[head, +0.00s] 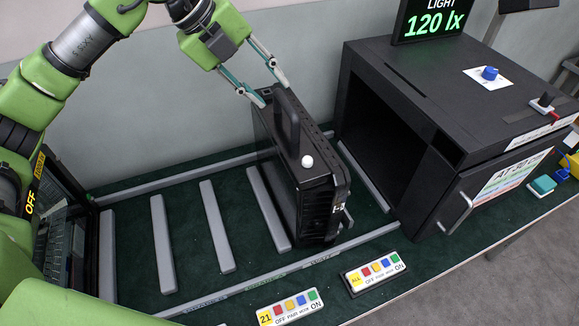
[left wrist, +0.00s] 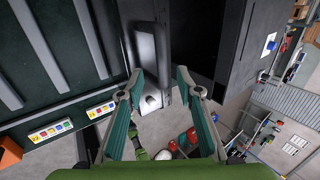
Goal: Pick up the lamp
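The lamp (head: 322,185) is a black floodlight housing with a handle on top and a white knob. It stands upright on the green mat, left of the black box. Its handle (head: 288,122) also shows in the left wrist view, where the lamp (left wrist: 174,12) is at the top middle. My left gripper (head: 275,95) is open, with its fingertips at the far end of the handle. My right gripper is not in view.
The open-fronted black box (head: 400,130) stands close to the right, with a 120 lx display (head: 433,22) on top. Grey bars (head: 217,226) cross the mat to the left. Two button panels (head: 373,272) lie along the front edge. Another black panel (head: 62,235) stands at far left.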

